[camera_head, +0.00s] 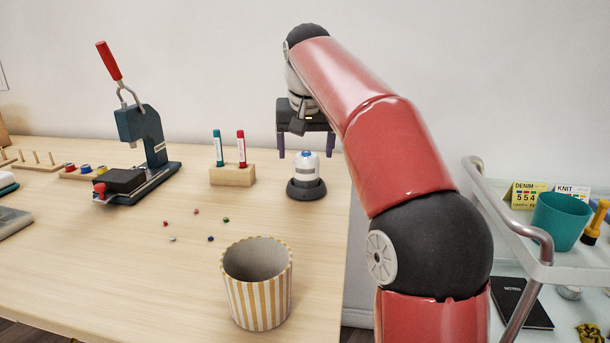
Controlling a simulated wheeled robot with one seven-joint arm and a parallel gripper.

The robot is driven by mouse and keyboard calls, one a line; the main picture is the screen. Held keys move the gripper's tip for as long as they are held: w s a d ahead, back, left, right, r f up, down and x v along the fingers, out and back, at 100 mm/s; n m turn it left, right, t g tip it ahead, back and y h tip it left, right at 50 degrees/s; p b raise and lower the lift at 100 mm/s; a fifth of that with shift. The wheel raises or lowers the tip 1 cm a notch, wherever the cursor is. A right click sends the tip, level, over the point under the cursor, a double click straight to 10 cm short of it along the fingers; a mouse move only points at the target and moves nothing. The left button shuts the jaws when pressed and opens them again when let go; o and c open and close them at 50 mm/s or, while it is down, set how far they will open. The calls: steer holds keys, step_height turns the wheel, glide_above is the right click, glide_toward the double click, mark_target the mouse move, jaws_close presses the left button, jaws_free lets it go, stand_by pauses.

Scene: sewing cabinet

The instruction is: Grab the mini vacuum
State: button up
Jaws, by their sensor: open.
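The mini vacuum (306,177) stands upright on the wooden table near its right edge. It has a white domed body, a blue button on top and a dark round base. My gripper (306,148) is above it, pointing down. Its two purple fingers are open and apart, one at each side of the vacuum's top. The fingertips are near the height of the dome in the picture; I cannot tell if they touch it. Nothing is held.
A striped cup (258,300) stands at the table's front. Several small beads (197,211) lie left of the vacuum. A wooden block with two markers (231,176) stands close on the left, and a press (142,150) farther left. A cart (500,225) stands at the right.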

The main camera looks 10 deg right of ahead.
mark_target(306, 153)
steer(key=b+x, duration=0.1)
steer(key=x, duration=0.3)
steer(key=shift+f, duration=0.3)
steer(key=c, duration=1.3)
steer(key=shift+o, duration=0.2)
steer(key=shift+r, duration=0.2)
